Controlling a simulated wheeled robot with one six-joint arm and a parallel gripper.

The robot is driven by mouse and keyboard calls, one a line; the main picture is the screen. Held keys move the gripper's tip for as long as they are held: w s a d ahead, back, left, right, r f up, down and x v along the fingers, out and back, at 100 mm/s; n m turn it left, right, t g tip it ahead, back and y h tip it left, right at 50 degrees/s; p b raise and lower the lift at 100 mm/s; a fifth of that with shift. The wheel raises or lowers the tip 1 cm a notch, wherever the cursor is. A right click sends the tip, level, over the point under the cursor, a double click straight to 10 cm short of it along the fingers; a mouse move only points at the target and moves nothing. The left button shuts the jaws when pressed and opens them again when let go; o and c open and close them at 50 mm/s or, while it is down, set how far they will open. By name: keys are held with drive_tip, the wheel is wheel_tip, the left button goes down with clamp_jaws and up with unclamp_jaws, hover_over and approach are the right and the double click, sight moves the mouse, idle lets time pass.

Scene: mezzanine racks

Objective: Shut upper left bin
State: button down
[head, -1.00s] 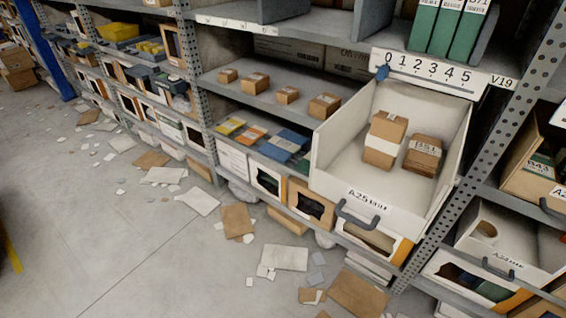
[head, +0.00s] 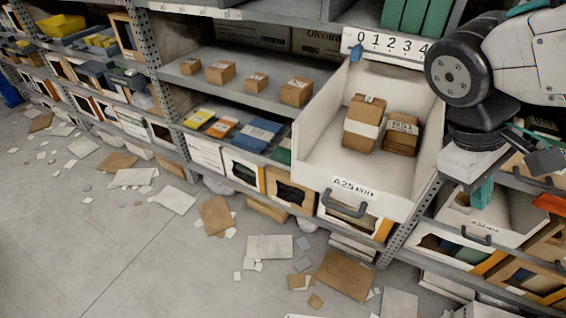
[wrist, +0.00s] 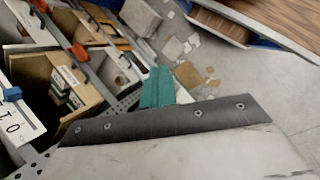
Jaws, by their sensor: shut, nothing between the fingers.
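The upper left bin (head: 318,171) is a white drawer with a label and a dark grey handle (head: 344,206). It stands pulled well out from the rack in the head view and holds two brown cartons (head: 364,124). My gripper (head: 481,195) is at the right in the head view, its teal fingers pointing down, shut and empty. It is to the right of the bin, apart from it, over another bin (head: 520,212). The teal fingers also show in the wrist view (wrist: 158,88).
A perforated rack post (head: 412,222) stands between the two bin columns. Other bins with handles are at the right. Small cartons (head: 221,72) sit on the shelf to the left. Cardboard and paper scraps (head: 214,214) litter the otherwise open floor.

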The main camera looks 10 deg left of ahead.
drive_tip(key=w+a+f+n+t+h, duration=0.3)
drive_tip(key=w+a+n+h, duration=0.25)
drive_tip(key=a+n, duration=0.25)
drive_tip(key=n+t+y, duration=0.5)
drive_tip(key=n+t, duration=1)
drive_tip(key=n, duration=0.2)
approach(293, 156)
drive_tip(key=shift+h, duration=0.25)
drive_tip(key=x, duration=0.7)
drive_tip(key=shift+a+f, duration=0.15)
drive_tip(key=shift+w, duration=0.1)
